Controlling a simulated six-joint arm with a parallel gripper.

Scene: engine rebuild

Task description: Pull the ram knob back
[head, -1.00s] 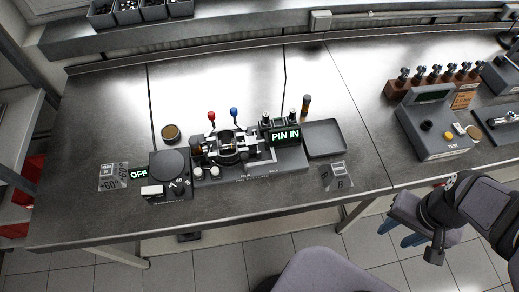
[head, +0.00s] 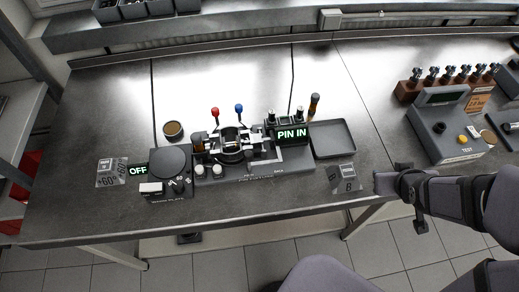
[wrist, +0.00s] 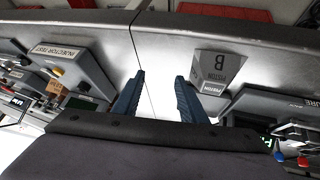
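The press fixture (head: 240,180) stands mid-bench in the head view, with a metal ring clamp (head: 232,144), a red-tipped lever (head: 215,112) and a blue-tipped lever (head: 238,108). A small dark brown knob (head: 198,145) sits at the clamp's left; I cannot tell surely whether it is the ram knob. A lit "PIN IN" display (head: 292,134) is at the fixture's right. My gripper (wrist: 160,80) shows two blue fingers spread apart with nothing between them. In the head view it is at the bench's front edge, right of the fixture and apart from it.
A "B" piston card stand (head: 346,178) stands between my gripper and the fixture. Behind it is an empty grey tray (head: 333,139). An orange-and-black handle (head: 314,102) stands behind the display. A round turntable (head: 168,161) is left of the fixture. The injector test box (head: 447,130) is at right.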

